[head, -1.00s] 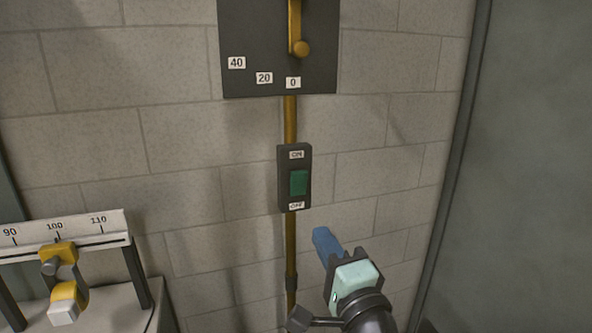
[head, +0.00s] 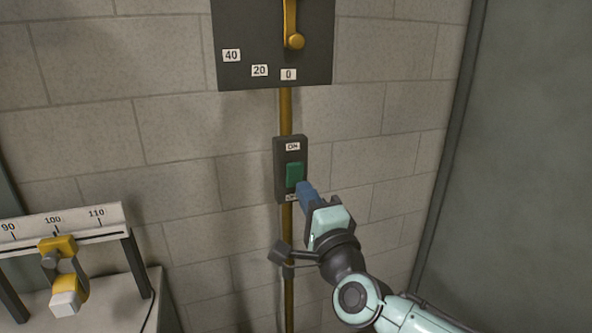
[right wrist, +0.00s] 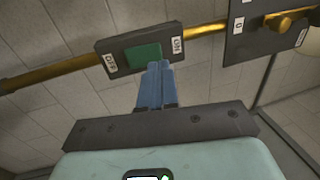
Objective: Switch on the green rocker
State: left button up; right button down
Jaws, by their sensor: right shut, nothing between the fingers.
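The green rocker (head: 294,174) sits in a dark switch box on the wall, with an ON label above it and an OFF label below, the latter partly hidden by my fingers. Which end is pressed in, I cannot tell. My right gripper (head: 302,187) is shut and empty, its blue fingers at the rocker's lower right. In the right wrist view, the fingertips (right wrist: 158,65) overlap the edge of the green rocker (right wrist: 142,55); whether they touch it, I cannot tell. My left gripper is not in view.
A dark panel (head: 235,75) with a brass lever (head: 293,40) and number labels is above the switch. A brass pipe (head: 286,110) runs behind both. A scale with a yellow slider (head: 57,246) stands at the lower left. A grey panel (head: 530,170) is at the right.

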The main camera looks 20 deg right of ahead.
aim_at(291, 166)
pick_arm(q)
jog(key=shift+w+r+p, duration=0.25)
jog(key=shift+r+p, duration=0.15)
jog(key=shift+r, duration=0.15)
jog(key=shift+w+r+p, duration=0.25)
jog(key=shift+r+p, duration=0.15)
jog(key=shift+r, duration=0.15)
pick_arm(e)
jog(key=x, duration=0.6)
